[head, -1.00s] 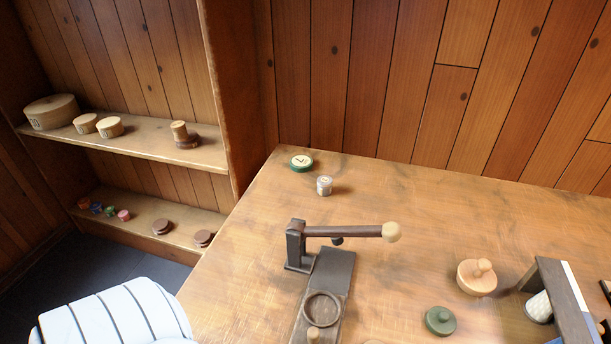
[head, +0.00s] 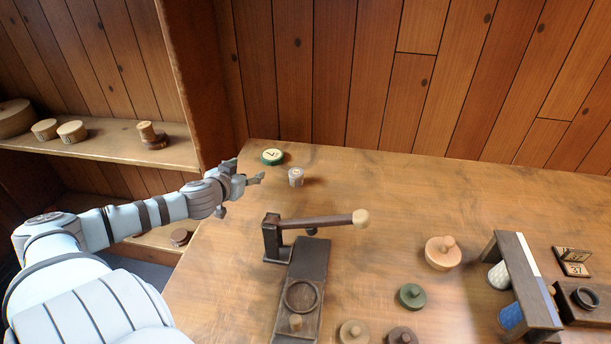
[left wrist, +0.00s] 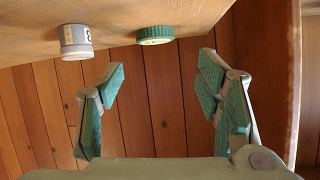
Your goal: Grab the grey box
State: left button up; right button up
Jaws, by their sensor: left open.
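The grey box (head: 296,177) is a small round, lidded container standing upright at the back left of the table. It also shows in the left wrist view (left wrist: 76,42), at the upper left, with a dark mark on its side. My left gripper (head: 250,178) is open and empty, just left of the grey box and apart from it. In the left wrist view its two spread fingers (left wrist: 160,95) have green pads, and the box lies outside them, beyond the left finger. My right gripper is not in view.
A green round box (head: 272,157) with a pale lid stands close behind the gripper. A dark lever press (head: 272,240) stands in front of the grey box. Lidded pieces (head: 441,253) and a dark rack (head: 520,280) are at the right. The table's back middle is clear.

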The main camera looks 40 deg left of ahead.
aim_at(294, 174)
pick_arm(q)
jog(key=d+h, duration=0.1)
jog(key=d, duration=0.2)
jog(key=d+m+t+h, duration=0.1)
jog(key=d, duration=0.3)
jog(key=s+d, duration=0.1)
jog(key=d, duration=0.2)
jog(key=shift+d+m+t+h+b, duration=0.25)
jog(key=shift+m+t+h+b, duration=0.05)
jog(key=shift+h+b, duration=0.1)
jog(key=b+x, duration=0.4)
jog(key=b, duration=0.1)
jog(key=shift+f, duration=0.25)
jog(key=x, duration=0.1)
jog(key=b+x, duration=0.1)
jog(key=x, duration=0.1)
jog(key=b+x, duration=0.1)
jog(key=shift+w+r, duration=0.2)
jog(key=shift+w, duration=0.1)
jog(key=x, duration=0.1)
jog(key=b+x, duration=0.1)
jog(key=x, duration=0.3)
jog(key=shift+a+r+b, duration=0.35)
jog(key=shift+a+b, duration=0.05)
jog(key=shift+w+f, duration=0.15)
jog(key=shift+w, duration=0.3)
jog(key=shift+s, duration=0.1)
jog(key=shift+c, duration=1.3)
jog(key=c, duration=0.8)
